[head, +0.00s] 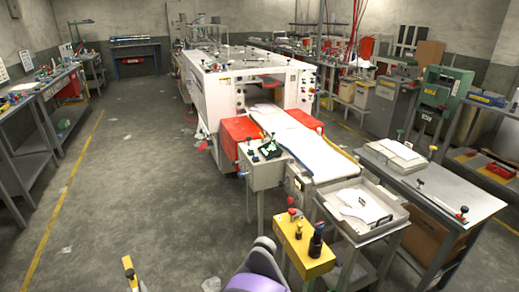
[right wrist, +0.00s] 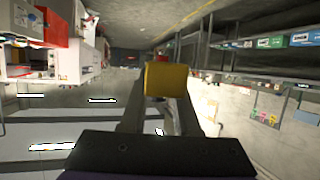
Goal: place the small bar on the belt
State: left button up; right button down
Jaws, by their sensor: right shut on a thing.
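The small bar is a short yellow piece (head: 129,268) low at the left of centre in the head view. In the right wrist view the yellow bar (right wrist: 166,79) sits between the two fingers. My right gripper (head: 133,276) is shut on it; most of the gripper is cut off by the bottom edge. In the right wrist view the gripper (right wrist: 165,100) reaches out over the floor. The belt (head: 305,147) is a long pale strip coming out of the white machine, up and right of the bar and well apart from it. My left gripper is not in view.
A yellow stand (head: 304,262) with knobs stands in front of the belt. A control box (head: 262,174) stands at the belt's left side. A tray of papers (head: 362,212) and a grey table (head: 440,190) are at the right. The floor (head: 140,190) left of the machine is open.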

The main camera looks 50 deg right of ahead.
aim_at(318, 159)
jog(key=i+l+z, duration=0.1)
jog(key=i+z, duration=1.35)
jog(key=i, duration=0.2)
jog(key=i+z, duration=0.4)
jog(key=i, duration=0.2)
jog(key=i+z, duration=0.3)
jog(key=i, duration=0.2)
jog(key=i+j+z, duration=0.1)
jog(key=i+z, duration=0.2)
jog(key=i, duration=0.2)
